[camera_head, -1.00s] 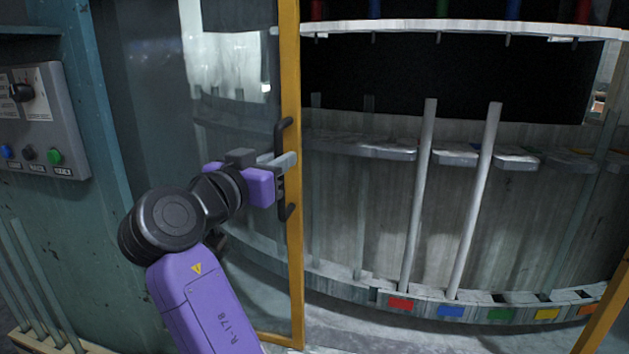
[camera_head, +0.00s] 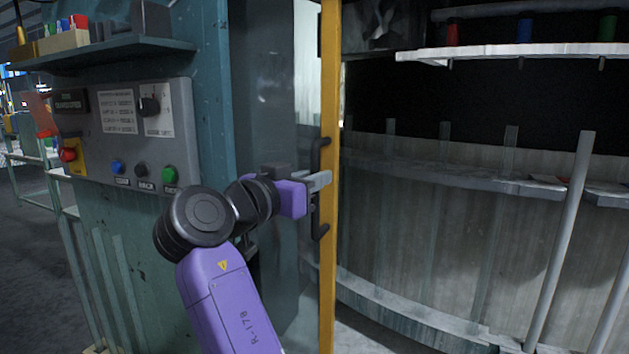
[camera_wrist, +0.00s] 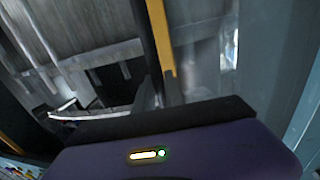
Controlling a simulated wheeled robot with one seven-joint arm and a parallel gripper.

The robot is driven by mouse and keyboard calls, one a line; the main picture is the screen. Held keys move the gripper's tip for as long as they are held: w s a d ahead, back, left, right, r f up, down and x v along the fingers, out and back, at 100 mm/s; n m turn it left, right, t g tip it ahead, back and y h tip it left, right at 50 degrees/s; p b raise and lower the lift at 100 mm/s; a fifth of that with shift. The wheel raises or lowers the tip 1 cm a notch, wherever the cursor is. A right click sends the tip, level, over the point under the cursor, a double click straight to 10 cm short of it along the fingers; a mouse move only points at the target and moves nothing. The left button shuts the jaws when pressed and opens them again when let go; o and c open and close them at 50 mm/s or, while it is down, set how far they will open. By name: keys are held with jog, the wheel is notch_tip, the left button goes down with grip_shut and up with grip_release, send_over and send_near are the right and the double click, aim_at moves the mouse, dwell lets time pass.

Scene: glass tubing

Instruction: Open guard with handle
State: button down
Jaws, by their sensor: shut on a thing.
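The guard (camera_head: 331,90) is a clear panel with a yellow upright edge, left of the curved tube rack in the head view. Its black handle (camera_head: 321,231) is a vertical bar on that yellow edge. My gripper (camera_head: 318,181) is shut on the handle at its middle, with the grey fingers across it. In the wrist view the yellow guard edge (camera_wrist: 161,35) runs up beside a dark bar, above my gripper's body. The fingertips' contact is partly hidden there.
A grey control panel (camera_head: 130,130) with a knob and colored buttons is on the teal cabinet at left. A shelf (camera_head: 110,50) with small colored parts juts out above it. Grey glass tubes (camera_head: 562,240) stand in the rack (camera_head: 420,240) at right. The opening right of the guard edge is uncovered.

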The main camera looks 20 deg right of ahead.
jog(key=c, duration=1.4)
grip_release()
jog(key=v, duration=0.7)
jog(key=shift+s+a+b, duration=0.2)
jog(key=shift+a+b, duration=0.15)
jog(key=shift+b, duration=0.1)
